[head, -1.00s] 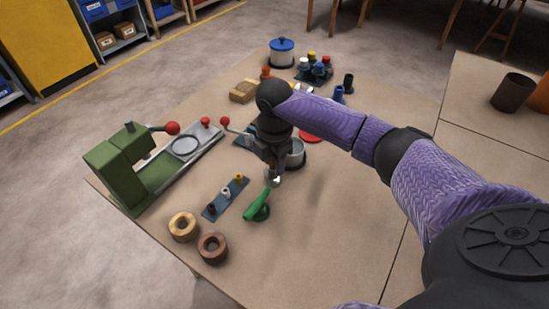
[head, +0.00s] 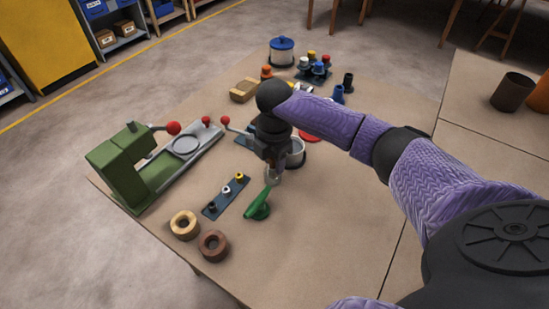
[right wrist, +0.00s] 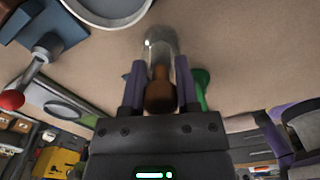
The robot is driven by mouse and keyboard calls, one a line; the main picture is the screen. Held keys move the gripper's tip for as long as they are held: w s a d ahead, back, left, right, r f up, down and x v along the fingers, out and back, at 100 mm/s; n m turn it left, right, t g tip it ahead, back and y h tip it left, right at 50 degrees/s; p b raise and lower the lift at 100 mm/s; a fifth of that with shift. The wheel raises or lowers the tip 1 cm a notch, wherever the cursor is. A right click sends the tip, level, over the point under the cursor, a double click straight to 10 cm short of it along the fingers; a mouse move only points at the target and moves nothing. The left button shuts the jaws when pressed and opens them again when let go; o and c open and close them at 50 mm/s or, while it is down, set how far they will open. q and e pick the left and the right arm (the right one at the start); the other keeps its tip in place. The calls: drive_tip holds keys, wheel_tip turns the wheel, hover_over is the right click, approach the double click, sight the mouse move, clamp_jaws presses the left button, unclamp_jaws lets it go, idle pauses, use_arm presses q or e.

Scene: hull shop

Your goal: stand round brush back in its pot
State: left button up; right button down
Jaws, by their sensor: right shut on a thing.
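My right gripper (head: 270,170) is shut on the round brush, low over the table's middle. In the right wrist view, its fingers (right wrist: 160,88) close on both sides of the brush's brown part (right wrist: 160,97). A pale, shiny, see-through-looking part (right wrist: 160,48) extends beyond the fingertips. A silver, round, open pot (head: 298,153), which I take to be the brush's pot, stands just right of the gripper and is partly hidden by it. A round rim (right wrist: 110,20) at the top left of the right wrist view looks like this pot. The brush is outside the pot. My left gripper is not in view.
A green tool (head: 258,208) lies close in front of the gripper. A dark strip with small pegs (head: 226,196), two wooden rings (head: 184,225) and a green press (head: 120,165) are to the left. Coloured bottles and a blue-lidded pot (head: 282,52) stand behind. The table's front right is clear.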

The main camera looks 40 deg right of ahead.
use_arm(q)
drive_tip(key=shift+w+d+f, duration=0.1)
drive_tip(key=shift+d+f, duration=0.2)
use_arm(e)
drive_tip(key=shift+f, duration=0.6)
drive_tip(key=c, duration=0.6)
unclamp_jaws()
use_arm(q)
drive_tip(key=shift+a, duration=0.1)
use_arm(e)
wheel_tip(320, 180, up, 8)
drive_tip(key=p, duration=0.7)
drive_tip(key=shift+f, duration=0.15)
wheel_tip(320, 180, up, 4)
drive_tip(key=p, duration=0.4)
drive_tip(key=shift+f, duration=0.15)
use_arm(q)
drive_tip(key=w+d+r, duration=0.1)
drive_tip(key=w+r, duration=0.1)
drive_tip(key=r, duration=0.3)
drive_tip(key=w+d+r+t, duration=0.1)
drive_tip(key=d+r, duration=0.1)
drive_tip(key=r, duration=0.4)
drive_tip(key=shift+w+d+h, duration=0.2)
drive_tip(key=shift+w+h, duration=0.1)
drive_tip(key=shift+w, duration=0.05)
use_arm(e)
drive_tip(key=shift+f, duration=0.15)
